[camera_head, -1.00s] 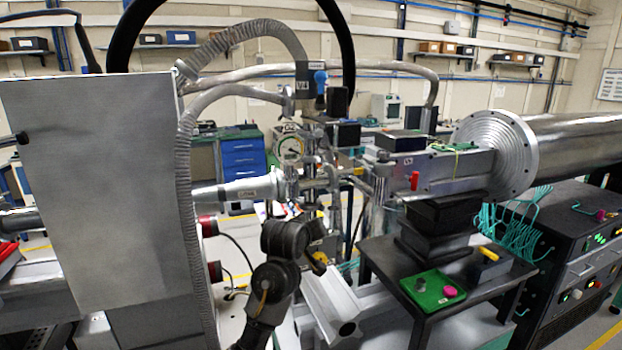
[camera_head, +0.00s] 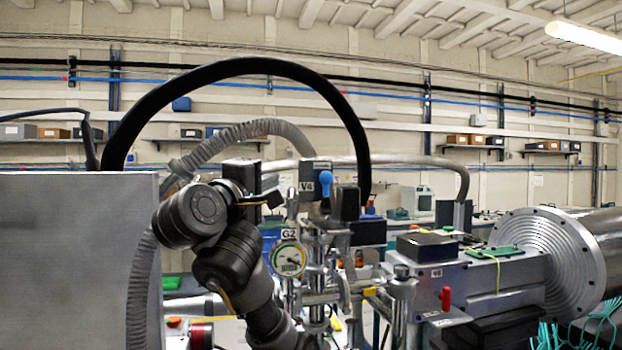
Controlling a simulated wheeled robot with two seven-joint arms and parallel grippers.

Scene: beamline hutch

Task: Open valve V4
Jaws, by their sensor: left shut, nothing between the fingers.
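Valve V4 (camera_head: 325,183) has a blue handle beside a block labelled V4, at the top of the metal pipework in the middle of the head view. The handle points up and down in the picture. My left gripper (camera_head: 274,199) is at the end of the dark arm that rises from the bottom. It is shut and empty, pointing right, a little left of the V4 label and apart from the blue handle. My right gripper is not in view.
A round gauge labelled G2 (camera_head: 288,259) sits just below my left gripper. A thick black hose (camera_head: 250,68) arches over the valve. A grey panel (camera_head: 75,260) stands at left. A red handle (camera_head: 445,298) and a large flange (camera_head: 545,265) are at right.

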